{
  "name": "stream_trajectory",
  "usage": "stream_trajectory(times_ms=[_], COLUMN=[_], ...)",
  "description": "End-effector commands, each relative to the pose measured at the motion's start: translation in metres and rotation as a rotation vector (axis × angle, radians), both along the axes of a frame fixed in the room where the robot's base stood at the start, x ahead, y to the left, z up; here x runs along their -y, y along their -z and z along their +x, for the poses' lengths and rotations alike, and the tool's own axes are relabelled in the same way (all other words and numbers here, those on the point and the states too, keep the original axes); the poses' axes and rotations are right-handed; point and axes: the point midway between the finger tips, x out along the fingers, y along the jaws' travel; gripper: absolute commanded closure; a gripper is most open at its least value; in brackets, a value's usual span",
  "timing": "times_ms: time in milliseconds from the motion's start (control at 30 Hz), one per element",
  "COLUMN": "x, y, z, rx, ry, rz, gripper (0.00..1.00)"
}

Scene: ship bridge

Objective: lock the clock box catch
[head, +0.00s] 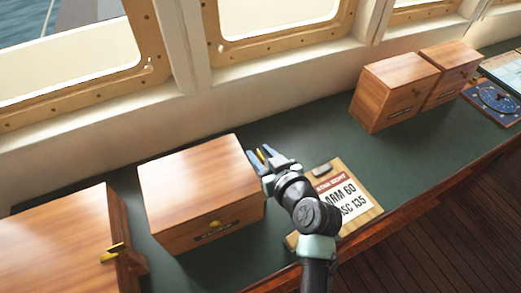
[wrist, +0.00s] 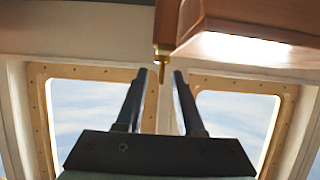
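My gripper (head: 257,156) is at the box's far right side. A small brass catch (wrist: 162,62) hangs between my two spread fingertips (wrist: 160,76) in the wrist view, with a gap visible on each side. The edge of a wooden box (wrist: 245,45) shows above and right of it. The catch's mount is partly hidden in the head view.
A larger wooden box (head: 65,235) with a brass handle (head: 113,251) stands at left. A clipboard (head: 340,195) lies right of my gripper, under my arm. Two more wooden boxes (head: 392,90) (head: 447,73) stand at back right by the windows. Green counter (head: 405,160) is clear between.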

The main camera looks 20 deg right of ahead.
Motion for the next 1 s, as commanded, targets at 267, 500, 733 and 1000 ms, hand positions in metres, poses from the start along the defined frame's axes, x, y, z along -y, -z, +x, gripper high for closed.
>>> stream_trajectory(times_ms=[267,500,733,1000], x=[-0.0005,-0.0004,-0.0004,-0.0006], y=[0.0021,0.0021,0.0021,0.0016], z=[0.0048,0.0045,0.0044,0.0043], rx=[0.000,0.000,0.000,-0.001], ry=[0.000,0.000,0.000,0.004], rz=[0.000,0.000,0.000,0.000], gripper=[0.63,0.86,1.00,1.00])
